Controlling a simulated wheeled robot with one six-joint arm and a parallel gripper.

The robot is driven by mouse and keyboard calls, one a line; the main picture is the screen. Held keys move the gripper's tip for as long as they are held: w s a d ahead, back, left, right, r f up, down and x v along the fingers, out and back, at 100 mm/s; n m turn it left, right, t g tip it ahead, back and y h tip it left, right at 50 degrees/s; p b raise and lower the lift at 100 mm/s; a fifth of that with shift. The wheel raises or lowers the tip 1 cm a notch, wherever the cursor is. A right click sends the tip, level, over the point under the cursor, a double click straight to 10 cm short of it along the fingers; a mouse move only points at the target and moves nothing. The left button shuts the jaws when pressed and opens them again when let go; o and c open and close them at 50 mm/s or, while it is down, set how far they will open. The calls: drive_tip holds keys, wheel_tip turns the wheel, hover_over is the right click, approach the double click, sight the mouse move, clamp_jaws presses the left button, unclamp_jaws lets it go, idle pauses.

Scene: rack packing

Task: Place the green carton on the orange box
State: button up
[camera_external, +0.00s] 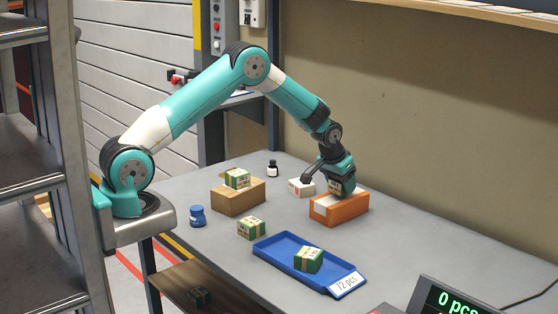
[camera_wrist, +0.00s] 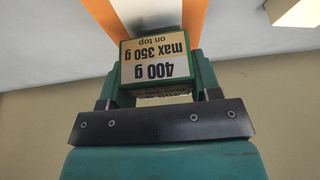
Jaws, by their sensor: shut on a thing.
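My gripper (camera_external: 341,184) is shut on a green carton with a pale label. In the wrist view the green carton (camera_wrist: 156,60) sits between the fingers, its label reading 400 g, max 350 g on top. The orange box (camera_external: 348,211) stands on the table right under my gripper. In the wrist view the orange box (camera_wrist: 192,18) shows past the carton, with a pale strip along its top. The carton is over the box top; I cannot tell whether it touches. My gripper hides most of the carton in the external view.
A white box (camera_external: 300,188) stands just left of the orange box. Other green cartons are on a brown box (camera_external: 238,200), on the table (camera_external: 251,228) and in a blue tray (camera_external: 275,258).

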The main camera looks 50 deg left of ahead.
drive_tip(key=shift+f, duration=0.55)
drive_tip(key=shift+f, duration=0.15)
drive_tip(key=o, duration=1.2)
